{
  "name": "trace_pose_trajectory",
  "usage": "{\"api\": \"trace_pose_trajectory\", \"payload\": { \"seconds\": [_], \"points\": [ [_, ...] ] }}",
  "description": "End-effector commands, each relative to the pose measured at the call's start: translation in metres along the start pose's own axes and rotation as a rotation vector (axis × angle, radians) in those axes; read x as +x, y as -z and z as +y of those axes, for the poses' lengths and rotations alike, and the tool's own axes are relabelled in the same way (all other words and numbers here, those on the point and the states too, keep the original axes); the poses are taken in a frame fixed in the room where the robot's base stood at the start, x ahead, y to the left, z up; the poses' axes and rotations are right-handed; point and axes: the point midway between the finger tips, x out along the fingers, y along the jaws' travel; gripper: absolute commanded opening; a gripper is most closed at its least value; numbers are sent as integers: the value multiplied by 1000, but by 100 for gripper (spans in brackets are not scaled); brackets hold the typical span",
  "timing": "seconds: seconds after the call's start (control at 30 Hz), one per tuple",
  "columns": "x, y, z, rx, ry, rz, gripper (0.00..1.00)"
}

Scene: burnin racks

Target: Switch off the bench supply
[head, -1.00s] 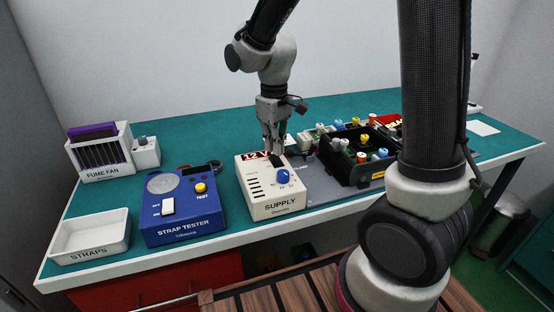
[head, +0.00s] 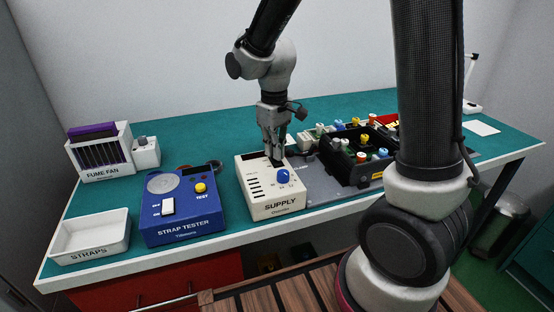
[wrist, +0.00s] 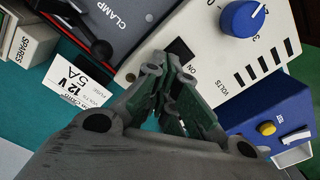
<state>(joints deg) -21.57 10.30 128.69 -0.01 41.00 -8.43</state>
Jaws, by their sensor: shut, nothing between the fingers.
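The bench supply (head: 277,207) is a cream box marked SUPPLY with a blue knob (head: 283,176) and a row of dark slots; its display at the back is dark. It also shows in the wrist view (wrist: 215,48), with the knob at the top and a black switch marked ON partly visible (wrist: 181,50). My gripper (head: 276,160) is shut and empty. Its fingertips are at the back part of the supply's top, by the switch. The fingers hide part of the switch, and I cannot tell whether they touch it.
The blue strap tester (head: 180,228) stands just left of the supply. A black tray of coloured parts (head: 352,170) is on the right. A straps bin (head: 92,240) and fume fan unit (head: 98,165) are at far left.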

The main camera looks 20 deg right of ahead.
Motion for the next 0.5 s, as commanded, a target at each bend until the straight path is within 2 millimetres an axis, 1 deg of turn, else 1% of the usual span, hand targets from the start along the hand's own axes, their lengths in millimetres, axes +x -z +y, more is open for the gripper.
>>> {"api": "trace_pose_trajectory", "payload": {
  "seconds": [0.17, 0.5],
  "points": [
    [0, 0, 0, 0, 0, 0, 0],
    [-28, 0, 0, 0, 0, 2, 0]
  ]
}}
